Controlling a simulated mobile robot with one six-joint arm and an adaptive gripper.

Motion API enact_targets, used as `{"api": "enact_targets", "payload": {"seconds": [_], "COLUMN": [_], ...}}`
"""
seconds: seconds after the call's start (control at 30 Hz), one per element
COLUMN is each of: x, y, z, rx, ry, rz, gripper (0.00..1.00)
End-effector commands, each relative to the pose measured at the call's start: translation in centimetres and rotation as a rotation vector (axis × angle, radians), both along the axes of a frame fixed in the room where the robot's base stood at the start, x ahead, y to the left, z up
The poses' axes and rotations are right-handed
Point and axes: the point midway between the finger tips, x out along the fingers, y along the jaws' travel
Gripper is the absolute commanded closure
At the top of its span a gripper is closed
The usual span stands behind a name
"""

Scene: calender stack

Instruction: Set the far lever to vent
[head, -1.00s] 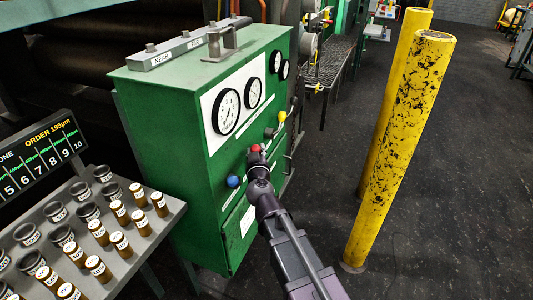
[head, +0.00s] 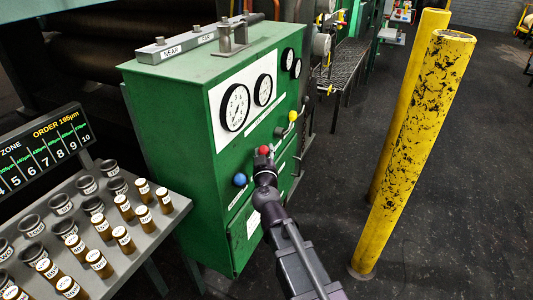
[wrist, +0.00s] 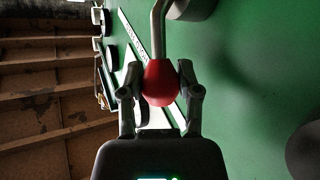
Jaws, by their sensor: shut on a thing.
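A green cabinet (head: 160,115) carries a row of levers with ball knobs on its front. The knobs are blue (head: 240,180), red (head: 264,150), yellow (head: 292,116) and, farther back, dark (head: 305,100). My gripper (head: 265,162) is at the red knob. In the wrist view, the fingers of my gripper (wrist: 161,88) are closed on both sides of the red knob (wrist: 160,84), with its metal stem (wrist: 158,35) running up from it. On the cabinet top, a bar (head: 180,45) bears the labels NEAR and FAR, beside a metal handle (head: 232,40). Lever position markings are too small to read.
Yellow posts (head: 412,150) stand to the right of the cabinet. A sloped rack (head: 150,235) with labelled brown vials stands at left, below a zone display (head: 40,147). Dials (head: 235,108) sit above the levers. The dark floor at right is open.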

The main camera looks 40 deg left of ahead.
Motion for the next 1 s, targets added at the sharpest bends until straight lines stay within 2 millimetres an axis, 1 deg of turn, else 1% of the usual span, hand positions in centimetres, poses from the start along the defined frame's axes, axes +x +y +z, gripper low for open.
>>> {"api": "enact_targets", "payload": {"seconds": [0.03, 0.07, 0.1, 0.13, 0.17, 0.8, 1.0], "x": [0.13, 0.12, 0.10, 0.09, 0.07, -0.06, -0.03], "y": [-0.07, -0.06, -0.04, -0.02, -0.01, 0.08, -0.09], "z": [0.00, 0.01, 0.01, 0.00, 0.00, 0.01, 0.79], "rx": [0.000, 0.000, 0.000, 0.000, 0.000, 0.000, 0.005], "ry": [-0.001, -0.001, -0.001, 0.000, 0.000, 0.000, 0.004], "rz": [-0.005, -0.004, -0.004, -0.003, -0.003, 0.001, -0.010], "gripper": [1.00, 0.47, 0.35, 0.27, 0.21, 0.21, 0.21]}}
